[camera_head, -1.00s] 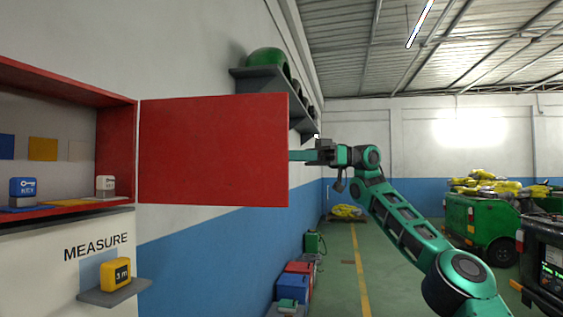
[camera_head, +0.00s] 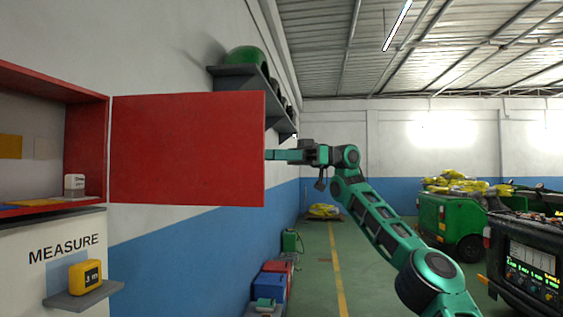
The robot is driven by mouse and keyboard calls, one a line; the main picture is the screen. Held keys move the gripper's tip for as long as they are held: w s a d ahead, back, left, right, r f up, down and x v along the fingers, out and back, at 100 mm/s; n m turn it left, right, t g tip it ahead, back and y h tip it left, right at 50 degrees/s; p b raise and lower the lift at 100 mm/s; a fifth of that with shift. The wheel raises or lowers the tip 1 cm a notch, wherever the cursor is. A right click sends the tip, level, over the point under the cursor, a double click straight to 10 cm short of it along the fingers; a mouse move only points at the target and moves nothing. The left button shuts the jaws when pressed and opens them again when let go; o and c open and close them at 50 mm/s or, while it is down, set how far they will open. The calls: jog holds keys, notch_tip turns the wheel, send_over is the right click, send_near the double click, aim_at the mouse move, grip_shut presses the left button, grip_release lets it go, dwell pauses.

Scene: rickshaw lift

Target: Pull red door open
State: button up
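The red door (camera_head: 187,149) is swung wide open on the right side of the red cabinet (camera_head: 86,150), and its flat face shows to the camera. My gripper (camera_head: 277,155) is at the door's right edge, around mid-height, with its green finger reaching left to that edge. The fingertips meet or pass behind the door edge, so I cannot tell whether they touch it or whether they are open or shut. No handle shows on the visible face of the door.
Inside the cabinet stands a small white-and-grey block (camera_head: 74,184). A yellow tape measure (camera_head: 85,276) sits on a small shelf below. A grey wall shelf (camera_head: 250,84) with green helmets is behind the door.

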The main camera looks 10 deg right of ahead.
jog(key=v, duration=0.9)
jog(key=shift+w, duration=0.15)
jog(key=shift+a+r, duration=0.1)
